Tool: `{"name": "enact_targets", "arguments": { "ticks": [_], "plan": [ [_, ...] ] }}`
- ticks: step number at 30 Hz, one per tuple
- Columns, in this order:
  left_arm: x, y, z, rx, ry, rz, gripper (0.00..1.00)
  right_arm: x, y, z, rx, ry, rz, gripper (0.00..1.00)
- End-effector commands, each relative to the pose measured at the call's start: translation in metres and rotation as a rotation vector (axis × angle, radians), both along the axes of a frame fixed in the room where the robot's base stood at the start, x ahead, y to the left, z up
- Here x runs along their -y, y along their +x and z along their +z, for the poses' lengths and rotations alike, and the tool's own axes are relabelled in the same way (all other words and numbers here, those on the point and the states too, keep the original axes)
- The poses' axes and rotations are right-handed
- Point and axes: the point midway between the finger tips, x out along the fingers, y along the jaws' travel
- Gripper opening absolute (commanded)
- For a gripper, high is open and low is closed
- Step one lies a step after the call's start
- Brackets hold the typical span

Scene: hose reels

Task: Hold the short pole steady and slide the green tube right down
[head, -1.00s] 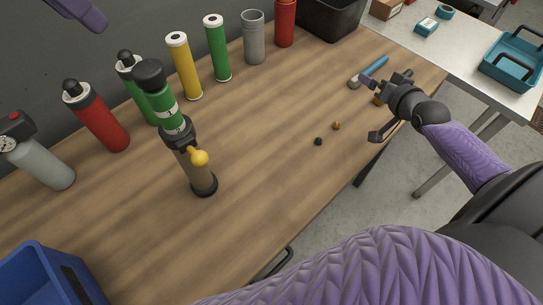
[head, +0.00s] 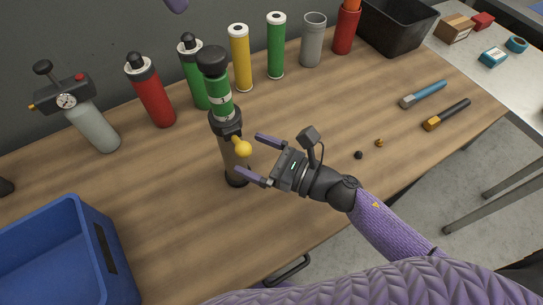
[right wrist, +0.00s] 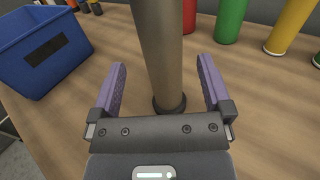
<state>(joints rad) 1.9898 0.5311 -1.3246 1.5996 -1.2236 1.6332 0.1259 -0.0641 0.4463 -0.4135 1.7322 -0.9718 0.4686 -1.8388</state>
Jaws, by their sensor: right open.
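The short grey-brown pole (head: 235,165) stands upright on the wooden table on a black foot. The green tube (head: 218,97), with a black cap and a white-marked band, sits on its upper part. A black collar (head: 228,124) with a yellow knob (head: 242,149) is below the green tube. My right gripper (head: 248,154) is open and empty just right of the pole. In the right wrist view the pole (right wrist: 164,50) shows between the two fingers (right wrist: 162,72), with gaps on both sides.
Behind the pole stand a red bottle (head: 152,95), another green cylinder (head: 194,75), a yellow tube (head: 240,60) and others. A blue crate (head: 110,250) is at front left. Two hand tools (head: 424,95) lie right. The table right of my gripper is mostly clear.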

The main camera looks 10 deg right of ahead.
Motion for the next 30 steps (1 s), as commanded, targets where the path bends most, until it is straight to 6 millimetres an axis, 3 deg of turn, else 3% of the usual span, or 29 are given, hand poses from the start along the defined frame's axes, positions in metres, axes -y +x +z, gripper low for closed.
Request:
{"name": "enact_targets", "arguments": {
  "ticks": [9, 19, 30],
  "plan": [
    [0.0, 0.0, 0.0, 0.0, 0.0, 0.0, 0.59, -0.048, 0.04, 0.0, -0.002, 0.004, -0.003, 1.0],
    [0.0, 0.0, 0.0, 0.0, 0.0, 0.0, 0.59, -0.054, 0.045, 0.0, -0.005, 0.002, -0.005, 1.0],
    [0.0, 0.0, 0.0, 0.0, 0.0, 0.0, 0.59, -0.053, 0.045, 0.0, -0.005, 0.002, -0.005, 0.24]
  ]
}}
